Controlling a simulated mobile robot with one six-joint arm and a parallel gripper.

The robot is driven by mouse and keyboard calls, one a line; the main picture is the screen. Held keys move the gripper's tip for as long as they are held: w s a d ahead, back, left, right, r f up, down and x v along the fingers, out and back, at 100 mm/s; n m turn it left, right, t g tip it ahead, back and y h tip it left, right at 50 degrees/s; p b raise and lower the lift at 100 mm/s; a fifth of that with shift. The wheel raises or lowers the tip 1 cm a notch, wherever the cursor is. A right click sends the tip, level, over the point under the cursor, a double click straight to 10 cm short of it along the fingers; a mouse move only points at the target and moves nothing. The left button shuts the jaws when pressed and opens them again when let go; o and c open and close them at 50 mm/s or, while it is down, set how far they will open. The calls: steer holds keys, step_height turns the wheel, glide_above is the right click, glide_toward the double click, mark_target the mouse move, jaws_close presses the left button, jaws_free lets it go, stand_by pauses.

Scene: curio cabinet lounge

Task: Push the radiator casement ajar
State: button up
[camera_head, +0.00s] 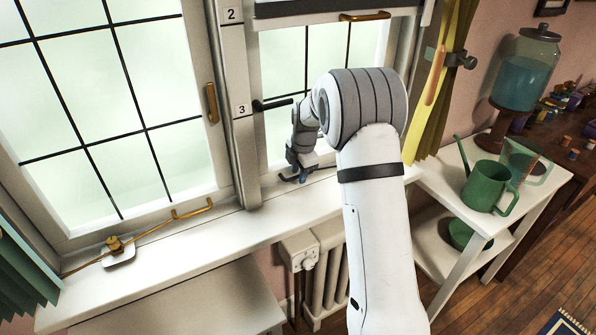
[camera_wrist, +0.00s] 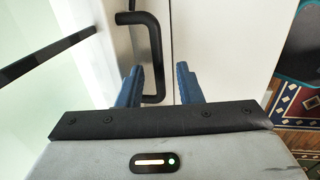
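The casement above the radiator (camera_head: 285,60) has a white frame and frosted panes with dark bars, and stands to the right of the post marked 2 and 3. A black handle (camera_head: 272,104) juts out by the 3 label. My gripper (camera_head: 298,175) is low by this casement, just above the sill; my arm hides part of the casement. In the wrist view, my gripper's blue fingers (camera_wrist: 160,74) are apart, with a black C-shaped handle (camera_wrist: 151,50) between and beyond them. I cannot tell whether they touch it.
The white sill (camera_head: 200,238) carries a brass stay and fitting (camera_head: 116,244). A larger casement (camera_head: 120,100) with a brass handle is at left. The white radiator (camera_head: 325,285) stands below. A green watering can (camera_head: 487,186) sits on a white shelf unit at right, beside a yellow curtain (camera_head: 445,70).

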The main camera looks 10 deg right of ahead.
steer(key=shift+c, duration=0.4)
jaws_close()
steer(key=shift+w+d, duration=0.1)
